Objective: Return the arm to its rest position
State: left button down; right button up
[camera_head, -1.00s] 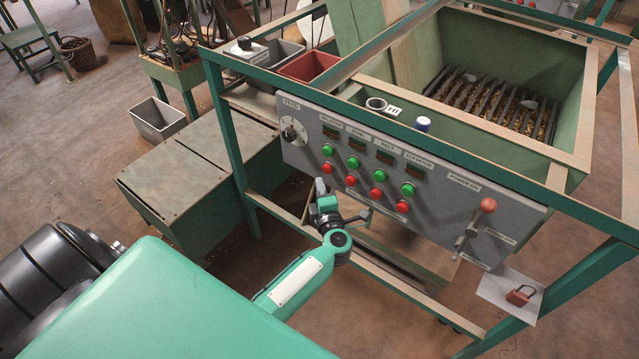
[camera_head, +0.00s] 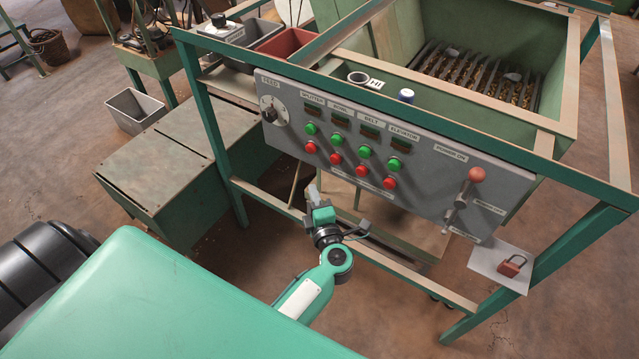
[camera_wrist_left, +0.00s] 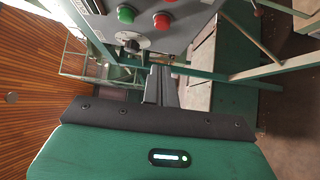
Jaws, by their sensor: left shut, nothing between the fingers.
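My left gripper (camera_head: 313,193) is in front of the grey control panel (camera_head: 425,190), just below its lower left edge. It is apart from the buttons and its fingers are closed on nothing. In the left wrist view the shut fingers (camera_wrist_left: 161,86) point towards the panel's underside and the green frame. The panel carries a feed dial (camera_head: 271,112), a row of green buttons (camera_head: 338,139), a row of red buttons (camera_head: 336,158) and a red-knobbed lever (camera_head: 470,187). My right gripper is in neither view.
The green frame (camera_head: 217,140) surrounds the panel. A hopper (camera_head: 560,85) with a grate is behind it. A red padlock (camera_head: 511,265) lies on a plate at the right. A low box (camera_head: 165,165) stands at the left. Bare floor (camera_head: 410,310) shows in front.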

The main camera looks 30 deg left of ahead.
pick_arm(q)
jog(key=s+d+f+m+h, duration=0.35)
jog(key=f+m, duration=0.35)
jog(key=f, duration=0.3)
jog(key=s+d+f+m+h, duration=0.25)
jog(key=f+m+h, duration=0.3)
jog(key=f, duration=0.55)
jog(key=s+d+f+m+h, duration=0.2)
jog(key=s+f+m+h, duration=0.1)
jog(key=f+m, duration=0.55)
jog(key=s+a+f+m+g+h, duration=0.15)
jog(key=s+f+m+g, duration=0.3)
jog(key=s+f, duration=1)
jog(key=s+a+f+m+g, duration=0.1)
jog(key=s+a+f+g, duration=0.2)
jog(key=s, duration=0.7)
jog(key=s+a+f+m+g+y, duration=0.1)
jog(key=s+a+f+m+g, duration=0.1)
jog(key=s+f, duration=0.4)
jog(key=s+a+g, duration=0.1)
jog(key=s+g, duration=0.1)
jog(key=s, duration=0.3)
jog(key=shift+a+g, duration=0.25)
jog(key=shift+g, duration=0.1)
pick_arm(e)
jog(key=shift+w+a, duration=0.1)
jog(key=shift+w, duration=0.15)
pick_arm(q)
jog(key=shift+m, duration=0.25)
